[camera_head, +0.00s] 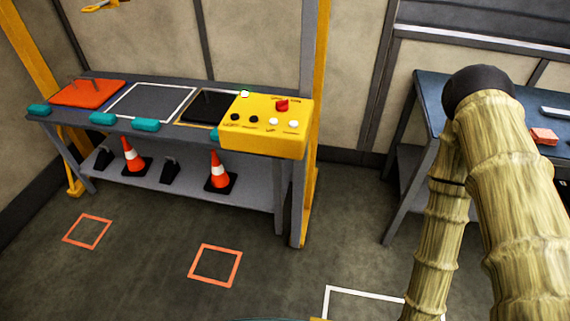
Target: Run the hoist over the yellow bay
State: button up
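A yellow control box (262,130) sits at the right end of the grey bench. A yellow hoist part (105,5) hangs at the top left, over the left half of the bench and cut off by the frame. My gripper is out of view; only my arm links show at right.
A white-outlined bay (152,101) is empty; an orange plate (88,93) lies left of it. Teal blocks (103,118) line the bench edge. Cones (219,172) stand on the lower shelf. Yellow posts (312,150) frame the bench. A blue table (430,95) stands at right. The floor ahead is clear.

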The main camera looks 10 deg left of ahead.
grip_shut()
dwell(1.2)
